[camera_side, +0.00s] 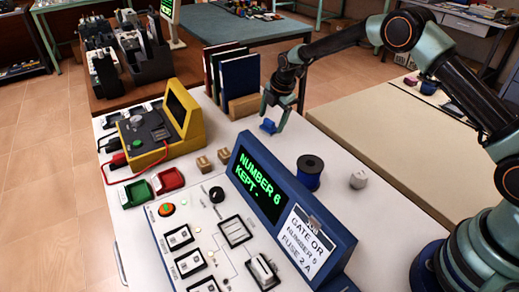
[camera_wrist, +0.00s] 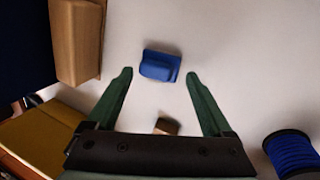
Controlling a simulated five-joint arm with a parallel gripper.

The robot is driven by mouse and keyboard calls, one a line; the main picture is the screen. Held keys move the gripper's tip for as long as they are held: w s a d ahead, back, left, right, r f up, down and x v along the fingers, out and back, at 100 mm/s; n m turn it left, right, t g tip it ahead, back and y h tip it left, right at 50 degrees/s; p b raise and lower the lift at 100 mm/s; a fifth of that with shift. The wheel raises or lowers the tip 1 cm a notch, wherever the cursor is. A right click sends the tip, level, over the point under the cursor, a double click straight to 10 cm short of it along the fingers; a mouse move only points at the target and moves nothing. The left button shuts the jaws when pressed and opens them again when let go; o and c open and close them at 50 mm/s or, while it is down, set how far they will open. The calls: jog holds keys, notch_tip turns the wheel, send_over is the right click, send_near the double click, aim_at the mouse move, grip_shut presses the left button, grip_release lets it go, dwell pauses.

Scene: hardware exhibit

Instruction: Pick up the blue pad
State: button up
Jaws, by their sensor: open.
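The blue pad (camera_wrist: 160,66) is a small blue block lying on the white table top. In the wrist view it lies just ahead of the fingertips and roughly midway between them. In the side view the blue pad (camera_side: 268,126) shows close to the fingers. My gripper (camera_side: 275,112) reaches down from above in the side view. In the wrist view my gripper (camera_wrist: 159,74) is open, with its two green fingers spread and nothing held between them.
A wooden block (camera_side: 243,106) by upright binders (camera_side: 240,76) stands behind the pad. A blue spool (camera_side: 309,173) and a white knob-like piece (camera_side: 358,180) stand in front. Small tan blocks (camera_side: 203,164) lie left. A display console (camera_side: 290,215) is nearer the camera. White table surrounds the pad.

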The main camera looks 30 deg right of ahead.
jog(key=shift+x, duration=0.9)
jog(key=c, duration=1.1)
jog(key=shift+r, duration=0.1)
